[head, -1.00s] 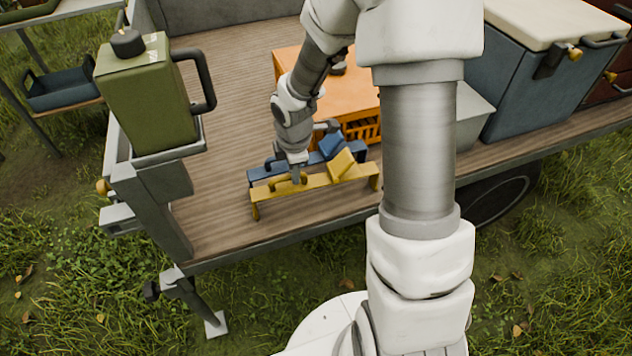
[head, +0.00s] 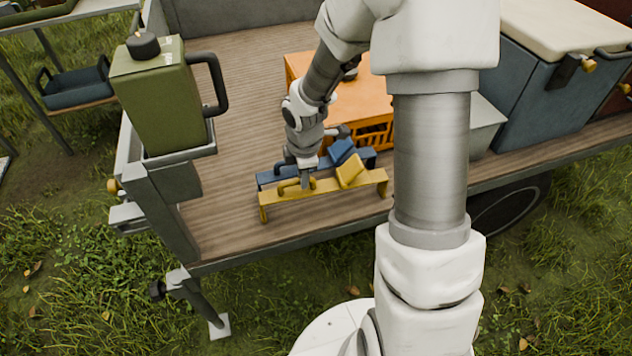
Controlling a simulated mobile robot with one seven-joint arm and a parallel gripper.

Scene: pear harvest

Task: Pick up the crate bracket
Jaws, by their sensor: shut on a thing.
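Two long brackets lie side by side on the trailer's plank deck. The yellow bracket (head: 330,188) is nearer me, with short legs at its ends, a raised tilted plate and a small handle. The similar blue bracket (head: 343,152) lies just behind it. My gripper (head: 305,180) points down at the yellow bracket's handle, left of the tilted plate, and is shut on it. The fingers are small in this view and partly hide the handle. I cannot tell any gap between the yellow bracket's legs and the deck.
An orange crate (head: 372,100) stands just behind the brackets. A grey bin (head: 484,125) and a blue cooler box (head: 540,90) are to the right. A green canister (head: 160,100) stands on the trailer's left corner. The deck (head: 225,110) is clear at left.

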